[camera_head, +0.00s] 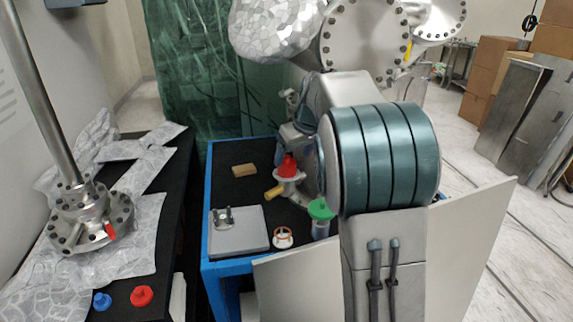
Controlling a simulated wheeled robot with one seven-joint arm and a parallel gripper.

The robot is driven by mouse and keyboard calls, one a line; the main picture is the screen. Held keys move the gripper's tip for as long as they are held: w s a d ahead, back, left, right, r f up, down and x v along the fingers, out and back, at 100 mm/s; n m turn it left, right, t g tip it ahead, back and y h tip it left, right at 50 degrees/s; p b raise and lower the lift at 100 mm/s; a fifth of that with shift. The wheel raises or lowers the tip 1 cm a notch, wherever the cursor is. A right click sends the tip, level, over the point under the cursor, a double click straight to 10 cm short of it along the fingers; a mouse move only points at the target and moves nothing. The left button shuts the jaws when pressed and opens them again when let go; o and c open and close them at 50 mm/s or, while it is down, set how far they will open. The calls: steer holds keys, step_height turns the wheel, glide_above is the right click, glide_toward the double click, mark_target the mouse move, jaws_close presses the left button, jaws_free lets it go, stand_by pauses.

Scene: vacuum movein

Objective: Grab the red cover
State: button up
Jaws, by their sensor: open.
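A red cover (287,165) sits on top of a metal valve-like fitting (288,183) with a yellow handle, on the blue-framed table. Another red round piece with a knob (142,296) lies on the black table at the lower left. My gripper (289,148) is just above and behind the cover on the fitting, and is partly hidden behind my arm's large teal joint. It is open, with nothing seen held in it. I cannot tell whether its fingers touch the cover.
The blue-framed table (206,215) also holds a brown block (244,170), a grey plate (238,240), a white ring piece (283,238) and a green-capped cylinder (321,209). A blue knob (102,301) lies on the left table. A pale panel (480,222) leans at the right.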

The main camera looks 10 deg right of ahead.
mark_target(288, 163)
steer(key=shift+w+a, duration=0.15)
steer(key=shift+w, duration=0.3)
steer(key=x, duration=0.5)
steer(key=c, duration=1)
